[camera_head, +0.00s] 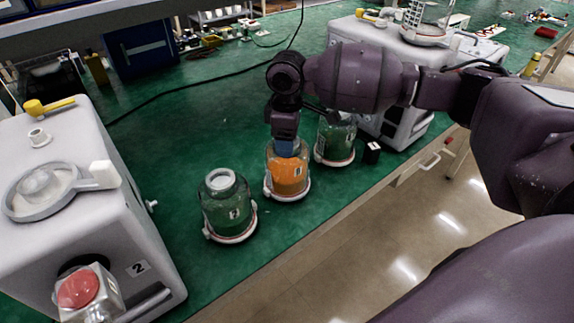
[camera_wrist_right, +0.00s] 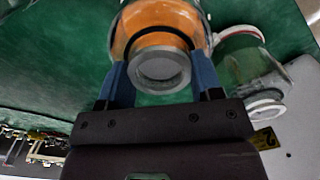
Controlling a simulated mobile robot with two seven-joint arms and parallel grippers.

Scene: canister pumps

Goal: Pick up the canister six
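Three clear canisters stand in a row on the green bench. The orange-filled canister (camera_head: 288,177) is in the middle, and its label is too small to read. My right gripper (camera_head: 286,146) is directly above it, pointing down at its neck. In the right wrist view, the two blue fingers (camera_wrist_right: 160,80) lie on either side of the grey lid of the orange canister (camera_wrist_right: 160,18). I cannot tell whether they press on the neck. The canister appears upright on its base ring. My left gripper is out of view.
A green-filled canister (camera_head: 226,203) stands to the left and another (camera_head: 336,140) close on the right, partly behind my arm. A small black block (camera_head: 372,152) lies near the bench edge. White pump machines stand left (camera_head: 95,200) and back right (camera_head: 375,52).

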